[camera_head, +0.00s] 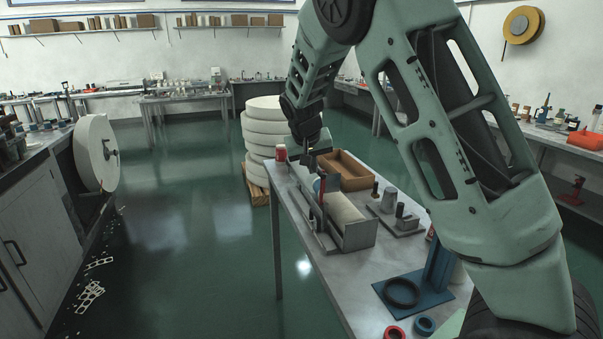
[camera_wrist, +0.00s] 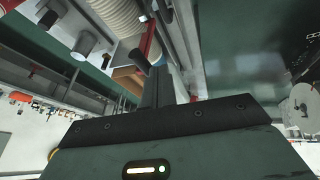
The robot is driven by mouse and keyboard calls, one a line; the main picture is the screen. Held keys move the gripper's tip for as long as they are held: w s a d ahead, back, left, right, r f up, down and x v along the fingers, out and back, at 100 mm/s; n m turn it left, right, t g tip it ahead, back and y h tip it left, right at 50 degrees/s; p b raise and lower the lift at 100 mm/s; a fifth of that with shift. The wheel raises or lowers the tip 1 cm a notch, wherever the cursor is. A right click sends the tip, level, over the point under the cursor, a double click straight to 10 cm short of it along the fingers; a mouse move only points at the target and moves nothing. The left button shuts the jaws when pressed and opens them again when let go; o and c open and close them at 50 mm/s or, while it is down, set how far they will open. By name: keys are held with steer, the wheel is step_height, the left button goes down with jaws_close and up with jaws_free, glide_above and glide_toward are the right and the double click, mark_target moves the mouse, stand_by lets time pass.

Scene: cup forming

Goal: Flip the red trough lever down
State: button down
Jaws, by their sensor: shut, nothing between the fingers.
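The trough (camera_head: 357,236) is a grey metal channel on the bench, with a whitish ribbed roll (camera_head: 342,207) lying in it. The red lever (camera_head: 323,188) stands roughly upright at the trough's left side, beside its far part. In the wrist view the red lever (camera_wrist: 148,38) shows as a red bar just beyond the fingertips. My gripper (camera_head: 308,160) is above the far end of the trough, close to the lever's top. Its dark fingers (camera_wrist: 158,76) are together and empty. I cannot tell whether they touch the lever.
A brown open box (camera_head: 343,170) sits behind the trough, with a small red-and-white jar (camera_head: 281,153) to its left. Grey blocks with pegs (camera_head: 398,219) stand to the right. A blue stand (camera_head: 425,285) is nearer. Open floor lies left of the bench.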

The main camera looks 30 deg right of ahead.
steer(key=s+d+f+m+t+y+b, duration=0.1)
steer(key=s+d+f+y+b, duration=0.1)
steer(key=d+y+b, duration=0.2)
steer(key=s+d+f+m+t+y+b, duration=0.1)
steer(key=s+d+f+y+b, duration=0.1)
steer(key=d+y+b, duration=0.3)
steer(key=shift+d+t+b, duration=0.4)
steer(key=shift+d+b, duration=0.75)
steer(key=shift+d, duration=1.25)
